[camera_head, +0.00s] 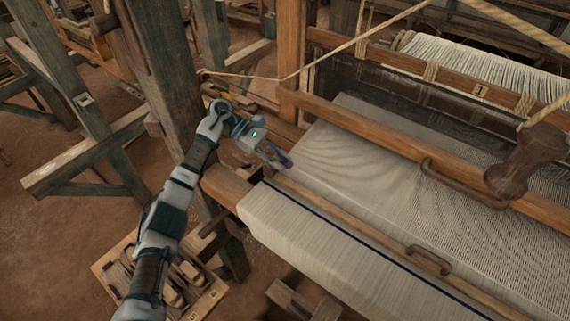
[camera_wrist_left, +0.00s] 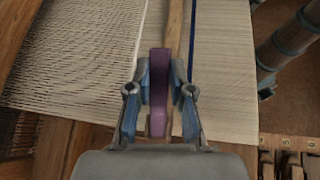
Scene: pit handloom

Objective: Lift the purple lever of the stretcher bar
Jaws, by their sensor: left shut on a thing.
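The purple lever (camera_wrist_left: 158,88) stands between the fingers of my left gripper (camera_wrist_left: 160,85), which is shut on it. In the head view my left gripper (camera_head: 279,158) is at the left edge of the cloth, and only a bit of purple shows at its tips. The stretcher bar (camera_head: 330,205) is a pale wooden bar lying across the white cloth (camera_head: 300,220), with its left end near the gripper. In the wrist view the bar (camera_wrist_left: 174,30) runs away from the lever. My right gripper is not in view.
A wooden beam with a curved handle (camera_head: 455,185) crosses above the cloth. A thick wooden post (camera_head: 165,70) stands left of the gripper. A wooden tray (camera_head: 205,300) with several wooden pieces sits low at the left. A dark blue stripe (camera_head: 340,238) runs along the cloth.

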